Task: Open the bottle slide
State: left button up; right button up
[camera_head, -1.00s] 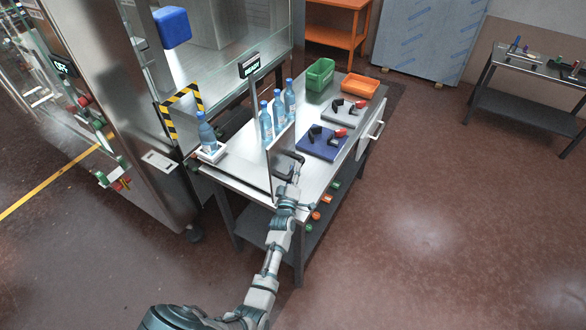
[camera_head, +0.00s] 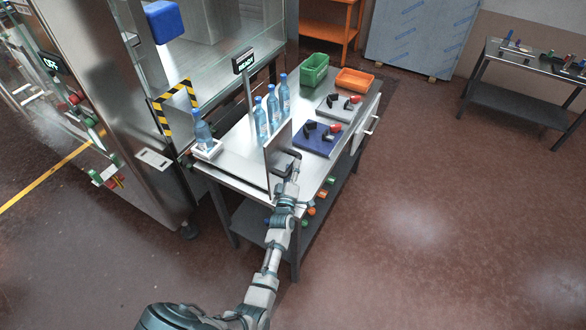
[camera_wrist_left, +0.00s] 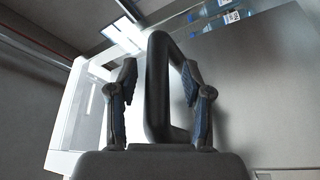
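The bottle slide is an upright grey metal panel (camera_head: 276,158) on the steel table, beside a row of three blue bottles (camera_head: 273,106). In the left wrist view its black loop handle (camera_wrist_left: 157,85) stands between the two fingers of my left gripper (camera_wrist_left: 158,66). The left finger is apart from the handle; the right finger overlaps its right bar, and I cannot tell whether it touches. In the head view my left gripper (camera_head: 289,160) is small and partly hidden at the panel's right face. My right gripper is not in view.
Another blue bottle (camera_head: 202,130) stands in a white holder (camera_head: 207,151) at the table's left edge. A READY sign (camera_head: 245,62) rises behind the panel. Blue (camera_head: 316,143) and grey (camera_head: 335,108) pads with tools lie to the right. Green (camera_head: 314,70) and orange (camera_head: 355,80) bins stand behind.

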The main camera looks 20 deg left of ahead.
pick_arm(q)
jog(key=shift+s+a, duration=0.15)
jog(key=v, duration=1.1)
jog(key=shift+s+d, duration=0.3)
jog(key=shift+d, duration=0.05)
jog(key=shift+a+f, duration=0.1)
jog(key=shift+a, duration=0.05)
